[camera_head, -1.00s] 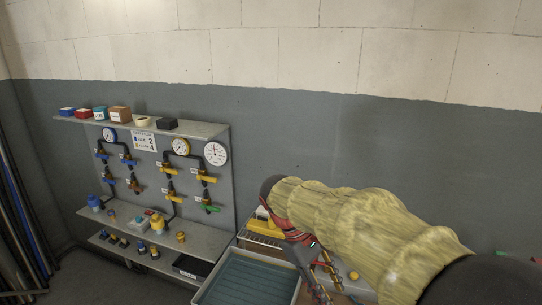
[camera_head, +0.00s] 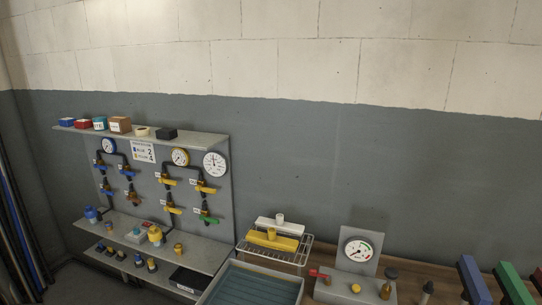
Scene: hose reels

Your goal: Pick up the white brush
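A white brush (camera_head: 289,227) with a short upright knob lies at the back of a wire rack (camera_head: 304,246). A similar yellow brush (camera_head: 262,241) lies just in front of it on the same rack and hides part of its lower front side. My gripper is out of view, so I cannot see what it holds.
A grey tray with a blue-green inside (camera_head: 300,290) stands in front of the rack. A gauge block with a red tap (camera_head: 355,290) is to the right, beside several coloured upright parts (camera_head: 510,284). A valve panel with shelves (camera_head: 140,200) is on the left.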

